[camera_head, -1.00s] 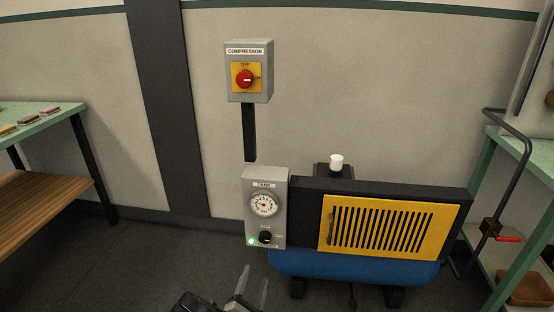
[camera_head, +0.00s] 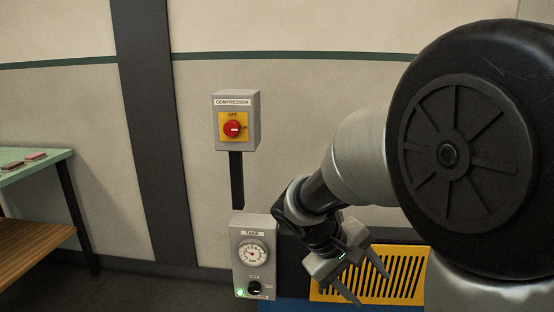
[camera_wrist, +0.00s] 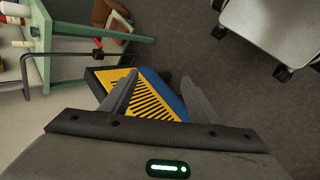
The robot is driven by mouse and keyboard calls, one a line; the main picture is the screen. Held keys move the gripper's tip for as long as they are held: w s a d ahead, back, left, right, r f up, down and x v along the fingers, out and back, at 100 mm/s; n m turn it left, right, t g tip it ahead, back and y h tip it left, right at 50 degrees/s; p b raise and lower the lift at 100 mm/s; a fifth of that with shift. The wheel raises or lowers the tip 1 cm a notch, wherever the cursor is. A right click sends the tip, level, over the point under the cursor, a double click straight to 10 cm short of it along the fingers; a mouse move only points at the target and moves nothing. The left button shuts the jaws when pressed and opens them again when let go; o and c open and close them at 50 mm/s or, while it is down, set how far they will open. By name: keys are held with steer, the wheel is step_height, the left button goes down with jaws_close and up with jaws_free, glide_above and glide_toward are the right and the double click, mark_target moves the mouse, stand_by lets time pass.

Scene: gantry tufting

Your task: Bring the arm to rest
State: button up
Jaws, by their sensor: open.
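My gripper (camera_head: 366,281) is open and empty in the head view, in front of the yellow slatted grille (camera_head: 405,268) of the compressor. Its two fingers are spread apart and point down. In the wrist view my gripper (camera_wrist: 160,92) also shows open, with the grille (camera_wrist: 140,98) and the blue tank (camera_wrist: 170,97) beyond the fingers. My arm covers the right part of the head view and hides much of the compressor.
A grey compressor switch box (camera_head: 252,135) with a red knob hangs on the wall. Below it is a tank gauge panel (camera_head: 243,290) with a lit green lamp. A green-topped bench (camera_head: 45,160) stands at left. The wrist view shows a white wheeled unit (camera_wrist: 270,28) on open floor (camera_wrist: 190,45).

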steer(key=s+a+r+m+t+y, duration=0.2)
steer(key=s+r+y, duration=0.2)
steer(key=s, duration=0.4)
steer(key=s+a+r+m+t+y, duration=0.2)
steer(key=s+r+y, duration=0.1)
steer(key=s+r, duration=0.3)
step_height(320, 180, up, 24)
steer(key=s+p, duration=0.1)
steer(key=p, duration=2.4)
steer(key=shift+a+r+p, duration=0.15)
steer(key=shift+r+p, duration=0.05)
steer(key=shift+p, duration=0.1)
